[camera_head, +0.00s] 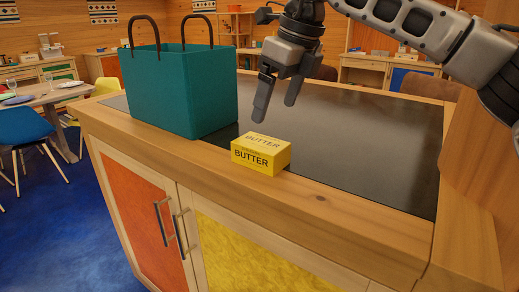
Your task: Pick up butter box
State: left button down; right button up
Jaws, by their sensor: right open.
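The yellow butter box (261,155) lies on the counter near its front edge, with BUTTER printed on its top and front. My right gripper (275,108) comes in from the upper right and is open and empty. Its two fingers point down, above and apart from the box. My left gripper is not in view.
A teal bag (183,92) with dark handles stands on the counter left of the box. The dark counter top (370,140) is clear to the right. A table (46,95) and chairs stand at the far left.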

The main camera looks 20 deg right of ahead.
aim_at(262, 142)
jog(key=x, duration=0.4)
jog(key=shift+w+a+f, duration=0.1)
jog(key=shift+w+f, duration=0.05)
jog(key=shift+f, duration=0.25)
jog(key=x, duration=0.1)
jog(key=p+x, duration=0.1)
jog(key=x, duration=0.2)
jog(key=shift+a+f, duration=0.35)
jog(key=shift+a, duration=0.05)
jog(key=shift+f, duration=0.2)
jog(key=shift+f, duration=0.25)
jog(key=c, duration=1.2)
